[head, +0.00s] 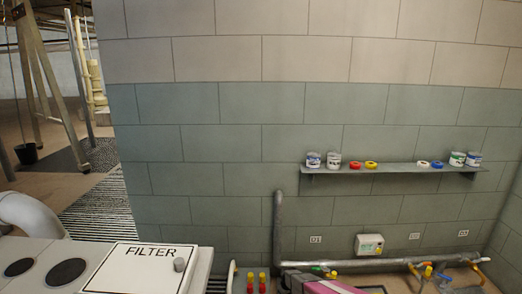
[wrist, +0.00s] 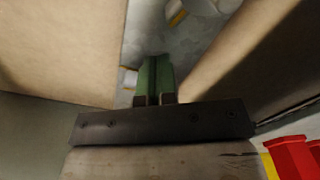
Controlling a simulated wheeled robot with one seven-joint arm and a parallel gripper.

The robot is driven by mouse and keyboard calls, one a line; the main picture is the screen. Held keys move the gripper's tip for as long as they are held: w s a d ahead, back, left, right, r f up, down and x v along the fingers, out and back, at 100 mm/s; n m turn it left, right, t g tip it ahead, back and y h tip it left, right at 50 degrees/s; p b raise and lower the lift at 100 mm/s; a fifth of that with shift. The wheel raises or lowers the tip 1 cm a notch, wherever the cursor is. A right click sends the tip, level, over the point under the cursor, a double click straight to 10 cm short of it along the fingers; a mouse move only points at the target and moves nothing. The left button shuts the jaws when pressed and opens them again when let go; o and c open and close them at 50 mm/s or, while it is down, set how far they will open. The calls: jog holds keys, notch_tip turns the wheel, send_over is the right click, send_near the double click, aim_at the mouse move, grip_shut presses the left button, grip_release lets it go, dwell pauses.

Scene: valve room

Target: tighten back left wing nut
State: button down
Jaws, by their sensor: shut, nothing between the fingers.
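I cannot make out the back left wing nut in either view. My gripper (wrist: 155,68) shows in the wrist view, with its two green fingers together and nothing between them. The fingers point into a gap between two beige surfaces, one on the left (wrist: 60,45) and one on the right (wrist: 245,60). I do not see my gripper in the head view.
A wall shelf (head: 395,169) holds several cans and coloured rolls. A grey pipe (head: 279,230) runs down the wall and along its foot. Red-topped parts (head: 256,278) stand right of the box. A red object (wrist: 292,157) is close at the wrist view's lower right.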

jog(key=shift+s, duration=0.35)
notch_tip(320, 180, up, 6)
dwell(0.4)
